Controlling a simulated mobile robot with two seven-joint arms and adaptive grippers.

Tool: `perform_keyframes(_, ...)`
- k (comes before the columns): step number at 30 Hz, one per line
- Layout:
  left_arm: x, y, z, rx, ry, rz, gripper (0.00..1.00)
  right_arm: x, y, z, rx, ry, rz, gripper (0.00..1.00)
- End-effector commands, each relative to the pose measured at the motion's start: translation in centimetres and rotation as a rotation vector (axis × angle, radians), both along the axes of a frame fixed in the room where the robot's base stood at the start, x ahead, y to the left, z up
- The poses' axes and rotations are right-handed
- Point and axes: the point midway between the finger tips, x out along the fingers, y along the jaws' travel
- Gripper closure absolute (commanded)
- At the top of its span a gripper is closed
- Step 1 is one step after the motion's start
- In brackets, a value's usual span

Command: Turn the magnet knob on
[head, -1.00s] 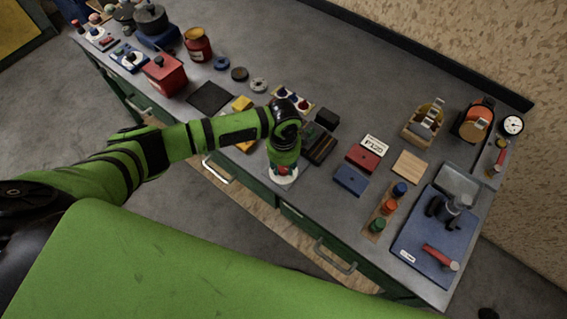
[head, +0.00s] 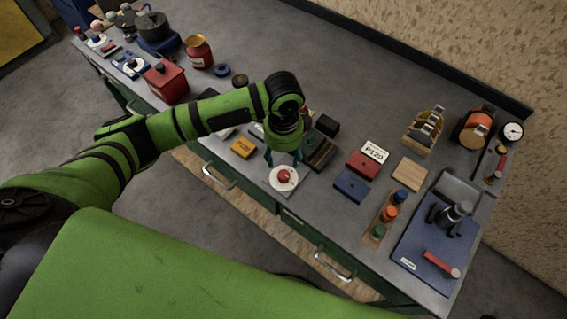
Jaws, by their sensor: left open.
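A red knob (head: 284,176) sits in the middle of a white round dial (head: 275,186) on a small grey plate near the bench's front edge. I take this as the magnet knob; its markings are too small to read. My left gripper (head: 283,160) points down just behind and above the knob. Its dark fingers are spread apart with nothing visible between them, and they look clear of the knob. The gripper body hides what is behind it. My right gripper is not in view.
Just right of the gripper are a dark brown block (head: 321,152) and a black box (head: 327,125). Blue (head: 351,185) and red (head: 363,164) blocks lie to the right. The bench's back middle is clear.

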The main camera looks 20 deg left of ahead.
Motion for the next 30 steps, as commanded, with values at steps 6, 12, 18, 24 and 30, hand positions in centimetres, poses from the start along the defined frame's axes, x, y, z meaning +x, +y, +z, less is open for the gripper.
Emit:
perform_keyframes(6,0.0,0.0,2.4,0.0,0.001,0.001,0.44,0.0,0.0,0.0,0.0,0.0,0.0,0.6)
perform_keyframes(12,0.0,0.0,2.7,-0.001,0.002,0.0,0.44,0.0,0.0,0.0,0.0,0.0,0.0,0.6)
perform_keyframes(18,0.0,0.0,2.7,-0.001,0.002,0.0,0.44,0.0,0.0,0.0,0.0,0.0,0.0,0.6)
perform_keyframes(24,-0.1,-0.1,2.6,-0.002,0.002,0.0,0.44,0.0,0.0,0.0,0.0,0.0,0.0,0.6)
perform_keyframes(30,-2.1,-2.6,1.4,-0.076,-0.013,0.017,0.44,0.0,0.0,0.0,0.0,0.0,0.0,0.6)
